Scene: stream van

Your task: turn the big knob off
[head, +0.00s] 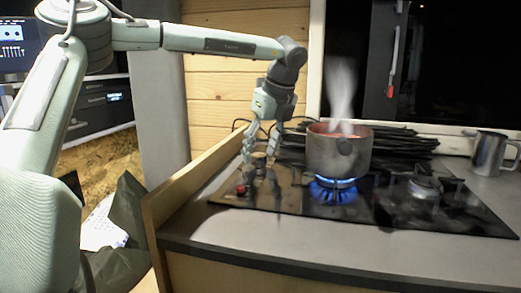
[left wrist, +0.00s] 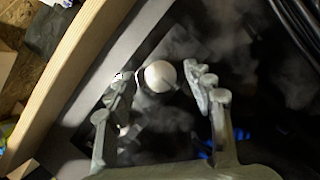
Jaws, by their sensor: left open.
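My left gripper (head: 259,178) is open and points down over the left end of the black gas hob (head: 408,210). In the left wrist view, a pale round knob (left wrist: 160,76) shows between the tips of my open left gripper (left wrist: 154,80), nearer the left finger; I cannot tell whether they touch. A smaller pale round part (left wrist: 124,130) shows beside the left finger. In the head view, a small red-topped knob (head: 240,189) sits at the hob's left front edge, by the fingers. The fingers hide part of the hob there. My right gripper is out of view.
A steaming reddish pot (head: 338,150) stands over a lit blue flame (head: 332,186), right of my gripper. A second burner (head: 425,188) shows no flame. A metal mug (head: 489,152) stands at the far right. A wooden edge board (head: 190,185) borders the counter's left side.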

